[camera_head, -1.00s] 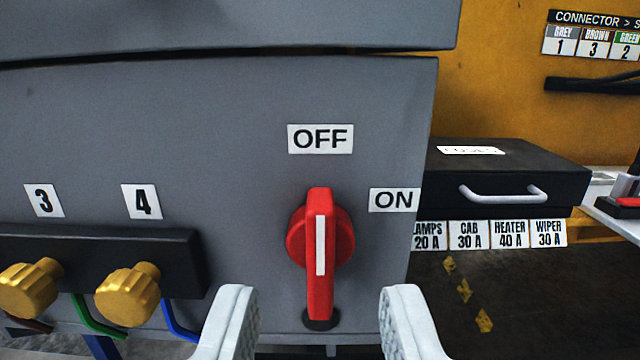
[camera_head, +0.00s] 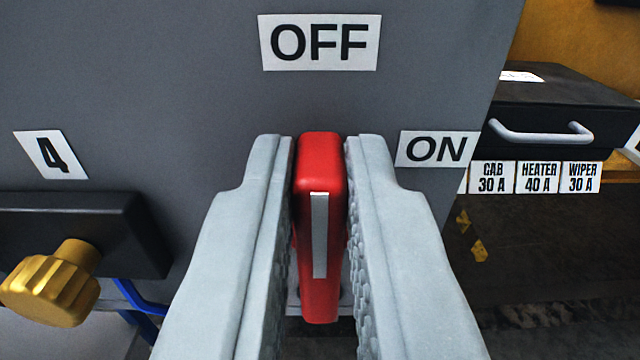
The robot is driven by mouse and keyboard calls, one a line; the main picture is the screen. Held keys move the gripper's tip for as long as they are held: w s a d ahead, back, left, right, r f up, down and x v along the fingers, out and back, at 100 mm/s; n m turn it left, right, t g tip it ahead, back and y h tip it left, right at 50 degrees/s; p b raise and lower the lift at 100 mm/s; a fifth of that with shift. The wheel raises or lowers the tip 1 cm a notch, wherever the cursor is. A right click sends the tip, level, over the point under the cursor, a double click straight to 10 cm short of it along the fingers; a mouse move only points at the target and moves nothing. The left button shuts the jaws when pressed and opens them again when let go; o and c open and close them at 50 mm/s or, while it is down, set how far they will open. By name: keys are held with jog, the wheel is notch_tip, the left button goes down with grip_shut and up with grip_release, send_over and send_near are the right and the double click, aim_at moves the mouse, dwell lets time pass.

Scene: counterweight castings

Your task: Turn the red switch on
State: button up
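The red switch (camera_head: 320,165) sits on a grey panel. Its handle stands upright, and the white line on it points up at the OFF label (camera_head: 319,42). The round base of the switch is mostly hidden behind the fingers.
A brass knob (camera_head: 52,284) on a black block under label 4 (camera_head: 50,155) is at lower left, with a blue cable beside it. A black fuse drawer (camera_head: 560,100) with a grey handle is at right.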

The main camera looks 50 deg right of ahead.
jog(key=shift+f, duration=0.1)
grip_shut()
jog(key=shift+s+d+f+m, duration=0.25)
jog(key=shift+s+f+m, duration=0.15)
jog(key=shift+m, duration=2.6)
jog(key=shift+s+d+f+m, duration=0.35)
jog(key=shift+f+m, duration=0.2)
jog(key=shift+m, duration=2.45)
jog(key=shift+s+d+f+m, duration=0.2)
jog(key=shift+s+f+m, duration=0.2)
jog(key=shift+m, duration=2.6)
jog(key=shift+f, duration=0.1)
jog(key=o, duration=0.7)
grip_release()
jog(key=shift+w, duration=0.1)
jog(key=shift+o, duration=0.2)
jog(key=v, duration=1.7)
